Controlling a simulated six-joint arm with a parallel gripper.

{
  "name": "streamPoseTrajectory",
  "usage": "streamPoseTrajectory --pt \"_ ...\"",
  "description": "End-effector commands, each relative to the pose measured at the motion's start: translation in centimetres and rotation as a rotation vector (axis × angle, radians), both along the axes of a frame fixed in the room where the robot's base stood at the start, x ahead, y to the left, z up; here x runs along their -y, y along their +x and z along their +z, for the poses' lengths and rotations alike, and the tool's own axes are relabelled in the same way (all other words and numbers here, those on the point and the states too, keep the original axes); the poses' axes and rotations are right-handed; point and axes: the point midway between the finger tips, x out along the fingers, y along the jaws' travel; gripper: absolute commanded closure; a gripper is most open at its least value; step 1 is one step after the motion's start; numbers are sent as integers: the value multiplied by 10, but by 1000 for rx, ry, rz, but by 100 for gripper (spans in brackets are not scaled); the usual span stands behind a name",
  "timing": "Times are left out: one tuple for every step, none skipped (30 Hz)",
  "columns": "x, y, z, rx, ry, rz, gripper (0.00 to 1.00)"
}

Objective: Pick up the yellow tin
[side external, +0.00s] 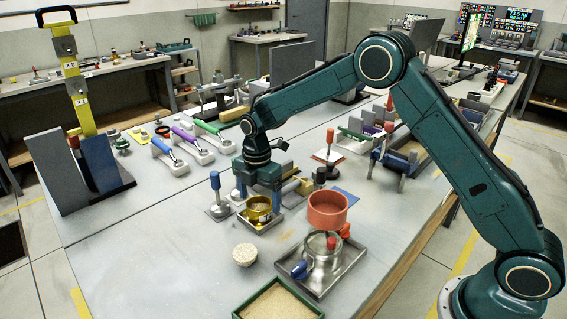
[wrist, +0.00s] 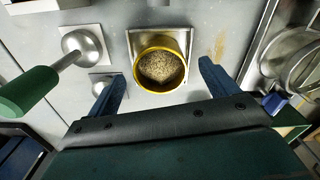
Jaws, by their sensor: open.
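The yellow tin (side external: 258,209) stands upright on a small square metal plate (side external: 248,226) near the middle of the table. In the wrist view the tin (wrist: 182,84) is round, open at the top, and holds grainy brown material. In the wrist view my gripper (wrist: 157,80) has one blue finger on each side of the tin, with gaps on both sides and nothing held. The exact height of the fingertips against the tin's rim is hard to tell.
A blue-handled tamper (side external: 215,194) stands close left of the tin. A red bowl (side external: 328,212) and a steel tray (side external: 345,270) with a clear vessel are to the right. A pale round block (side external: 245,255) and a green-rimmed sand tray (side external: 238,311) lie in front. The left front table is clear.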

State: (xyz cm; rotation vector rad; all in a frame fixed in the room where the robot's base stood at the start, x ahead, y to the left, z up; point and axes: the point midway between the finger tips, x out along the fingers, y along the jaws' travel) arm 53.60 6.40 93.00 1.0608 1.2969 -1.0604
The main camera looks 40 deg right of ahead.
Motion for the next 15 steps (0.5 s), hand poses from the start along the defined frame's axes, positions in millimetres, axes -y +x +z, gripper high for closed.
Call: streamPoseTrajectory --pt "-1 -1 -7 -4 -1 0 14" --pt "-1 -1 -11 -3 -1 0 14" --pt "-1 0 -15 -3 -1 0 14" --pt "-1 0 -18 -3 0 0 14" --pt "-1 0 -20 -3 0 0 14" --pt "-1 0 -23 -2 1 0 14" --pt "-1 0 -24 -2 1 0 14" --pt "-1 0 -26 -2 1 0 14" --pt "-1 0 -27 -1 1 0 14" --pt "-1 0 -27 -1 1 0 14" --pt "-1 0 -27 -1 1 0 14" --pt "-1 0 -27 -1 1 0 14" --pt "-1 0 -27 -1 1 0 14" --pt "-1 0 -27 -1 1 0 14" --pt "-1 0 -27 -1 1 0 14"
